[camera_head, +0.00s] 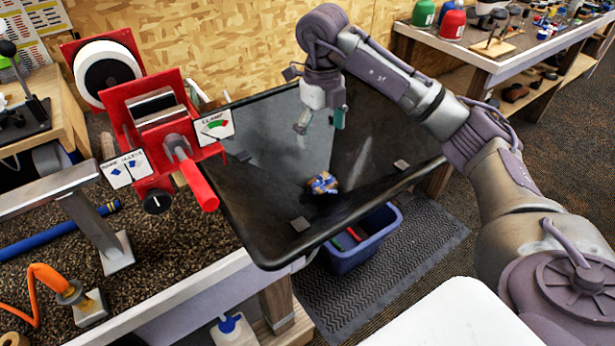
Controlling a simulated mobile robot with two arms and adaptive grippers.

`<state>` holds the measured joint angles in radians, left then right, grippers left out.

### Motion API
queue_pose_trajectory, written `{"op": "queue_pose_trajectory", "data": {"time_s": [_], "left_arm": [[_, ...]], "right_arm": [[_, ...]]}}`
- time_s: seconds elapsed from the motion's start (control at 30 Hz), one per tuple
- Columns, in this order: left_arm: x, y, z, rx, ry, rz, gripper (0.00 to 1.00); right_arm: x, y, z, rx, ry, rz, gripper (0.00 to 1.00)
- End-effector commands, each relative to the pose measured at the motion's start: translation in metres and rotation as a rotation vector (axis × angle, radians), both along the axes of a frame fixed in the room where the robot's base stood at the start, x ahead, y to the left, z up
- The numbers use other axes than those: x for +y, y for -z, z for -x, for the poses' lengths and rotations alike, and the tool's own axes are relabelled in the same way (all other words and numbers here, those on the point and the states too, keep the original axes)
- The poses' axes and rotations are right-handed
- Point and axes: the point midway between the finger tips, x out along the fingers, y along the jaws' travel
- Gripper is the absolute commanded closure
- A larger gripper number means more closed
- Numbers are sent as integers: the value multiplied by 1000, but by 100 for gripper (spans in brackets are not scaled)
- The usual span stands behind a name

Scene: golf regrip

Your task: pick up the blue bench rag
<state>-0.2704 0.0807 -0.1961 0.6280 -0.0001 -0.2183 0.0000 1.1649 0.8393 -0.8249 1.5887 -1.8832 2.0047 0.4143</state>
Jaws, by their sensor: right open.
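The blue bench rag (322,183) looks like a small crumpled blue and tan bundle. It lies on the black tray (270,225), right of the tray's middle front. My right gripper (320,124) hangs above the tray, behind and above the rag in the picture. Its two fingers point down, are apart and hold nothing. A clear gap shows between the fingertips and the rag. My left gripper is not in view.
A red clamp machine (150,115) with a red handle stands at the tray's left edge. A side bench (480,60) is at the back right.

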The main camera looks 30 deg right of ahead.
Motion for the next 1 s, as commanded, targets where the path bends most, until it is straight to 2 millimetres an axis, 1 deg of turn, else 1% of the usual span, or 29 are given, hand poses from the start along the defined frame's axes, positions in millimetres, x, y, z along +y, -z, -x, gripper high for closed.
{"op": "queue_pose_trajectory", "data": {"time_s": [0.13, 0.2, 0.3, 0.37, 0.43, 0.53, 0.67, 0.77, 0.87, 0.9, 1.0], "left_arm": [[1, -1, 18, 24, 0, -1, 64], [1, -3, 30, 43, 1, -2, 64], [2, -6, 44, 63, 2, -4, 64], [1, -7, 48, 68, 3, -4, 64], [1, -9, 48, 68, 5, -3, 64], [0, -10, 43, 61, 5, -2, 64], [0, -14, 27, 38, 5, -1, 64], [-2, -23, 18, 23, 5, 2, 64], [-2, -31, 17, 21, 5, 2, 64], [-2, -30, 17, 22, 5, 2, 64], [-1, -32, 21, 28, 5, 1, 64]], "right_arm": [[-2, 18, 2, 6, 2, 7, 8], [-3, 31, 2, 7, 1, 7, 8], [-3, 52, 2, 7, 1, 6, 8], [-3, 62, 3, 6, 1, 5, 8], [-3, 73, 2, 5, 1, 6, 8], [-3, 82, 2, 3, 1, 6, 8], [-3, 89, 3, 3, 0, 5, 8], [-1, 101, 7, 6, 0, 5, 8], [1, 116, 11, 7, 0, 5, 8], [1, 123, 10, 5, 1, 4, 8], [0, 133, 9, 3, 0, 4, 8]]}}
